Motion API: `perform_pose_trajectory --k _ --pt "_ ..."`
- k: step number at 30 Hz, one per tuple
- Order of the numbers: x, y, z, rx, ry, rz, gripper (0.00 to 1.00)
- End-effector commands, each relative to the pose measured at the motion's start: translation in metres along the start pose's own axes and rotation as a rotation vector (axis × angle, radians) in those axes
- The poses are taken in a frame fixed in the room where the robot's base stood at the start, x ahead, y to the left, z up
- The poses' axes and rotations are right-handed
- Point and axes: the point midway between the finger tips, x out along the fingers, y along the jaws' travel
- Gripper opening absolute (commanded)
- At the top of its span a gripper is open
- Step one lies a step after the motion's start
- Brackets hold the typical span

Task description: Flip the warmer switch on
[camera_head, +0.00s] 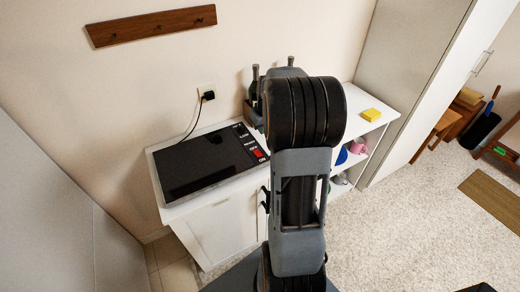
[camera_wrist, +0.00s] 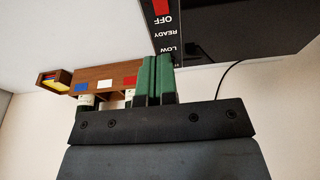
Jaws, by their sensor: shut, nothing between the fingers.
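The warmer is a black glossy plate (camera_head: 200,162) on the white counter, with a labelled strip along its right end. Its red switch (camera_head: 258,153) sits on that strip, next to the OFF label. In the wrist view the red switch (camera_wrist: 161,7) is cut by the top edge, with OFF, READY and LOW printed on the strip. My gripper (camera_wrist: 155,60) has its green fingers shut together and empty. The fingertips overlap the LOW end of the strip in this view, apart from the switch. Whether they touch the panel I cannot tell. In the head view my arm hides the gripper.
A wooden caddy (camera_wrist: 110,74) with bottles stands beside the warmer at the wall. A black plug (camera_head: 208,95) and cord run behind it. A yellow block (camera_head: 371,115) lies on the counter's right part. Cups stand on shelves below. A wooden rail (camera_head: 150,26) hangs above.

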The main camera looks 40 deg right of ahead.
Motion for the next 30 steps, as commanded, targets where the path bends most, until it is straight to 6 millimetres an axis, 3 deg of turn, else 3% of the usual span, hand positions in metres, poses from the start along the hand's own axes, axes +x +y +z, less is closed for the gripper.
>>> perform_pose_trajectory --k 14,30 --pt "0.01 -0.001 0.0 0.0 -0.003 -0.002 0.0" --pt "0.104 -0.001 0.002 0.001 -0.005 -0.002 0.0"
